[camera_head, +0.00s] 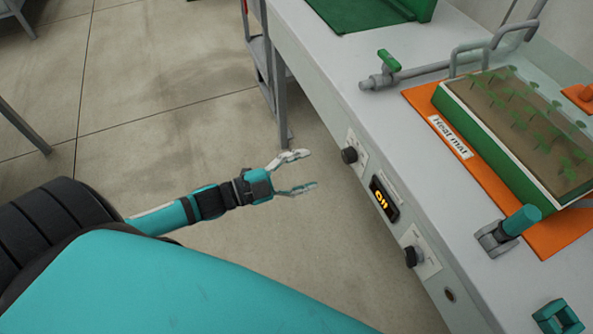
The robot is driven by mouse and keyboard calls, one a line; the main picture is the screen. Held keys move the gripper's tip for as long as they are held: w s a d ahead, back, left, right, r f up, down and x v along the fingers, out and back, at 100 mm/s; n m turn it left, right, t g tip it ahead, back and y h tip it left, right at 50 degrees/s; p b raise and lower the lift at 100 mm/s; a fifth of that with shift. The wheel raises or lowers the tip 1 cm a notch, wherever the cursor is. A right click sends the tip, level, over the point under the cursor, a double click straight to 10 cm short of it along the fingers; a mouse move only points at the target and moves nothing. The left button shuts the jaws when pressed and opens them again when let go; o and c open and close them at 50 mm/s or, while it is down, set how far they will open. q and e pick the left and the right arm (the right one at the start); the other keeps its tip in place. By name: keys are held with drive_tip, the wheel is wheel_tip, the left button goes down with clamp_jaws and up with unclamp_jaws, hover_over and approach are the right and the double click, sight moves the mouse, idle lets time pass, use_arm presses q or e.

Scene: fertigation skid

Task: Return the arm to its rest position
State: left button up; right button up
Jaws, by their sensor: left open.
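My left gripper (303,172) is open and empty. It hangs over the bare floor, to the left of the bench front, with its two fingers spread and pointing right towards the bench. The fingers look apart from the bench and its controls. My left arm (190,208) comes in from the left, low beside the bench. My right gripper is not in view.
The bench (320,60) carries a green seedling tray (480,150) on an orange heat mat (425,110), and a pipe with a green valve handle (388,60). Its front has a black upper knob (349,155), a lit display reading "ON" (383,198) and a lower knob (411,257). The floor (180,100) behind the arm is clear.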

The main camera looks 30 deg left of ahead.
use_arm(q)
drive_tip(key=shift+v, duration=0.8)
